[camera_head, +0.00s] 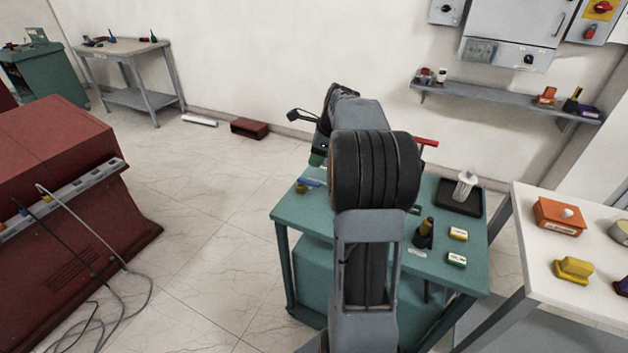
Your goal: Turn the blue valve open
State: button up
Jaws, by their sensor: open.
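A blue valve handle (309,181) shows at the left edge of the teal table, with a small brass-coloured body (301,188) beside it. It lies left of my arm, which hides part of the tabletop. My gripper (308,121) is dark and partly hidden behind my arm. It is open, appears beyond and above the table's far left part, and shows apart from the blue handle in the picture. The exact angle of the blue handle is too small to tell.
The teal table (289,209) also carries a red handle (427,142), a black tray (447,201) with a white insulator, and small boxes (458,234). A white table (532,278) stands at right. A red cabinet (60,160) stands at left, with open floor between.

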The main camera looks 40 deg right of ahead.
aim_at(312, 182)
jog(key=d+f+m, duration=0.2)
jog(key=d+m, duration=0.2)
jog(key=d, duration=0.1)
jog(key=x, duration=0.9)
jog(key=w+x, duration=0.1)
jog(key=x, duration=0.3)
jog(key=shift+w+a, duration=0.1)
jog(key=shift+a, duration=0.1)
jog(key=shift+r, duration=0.1)
grip_shut()
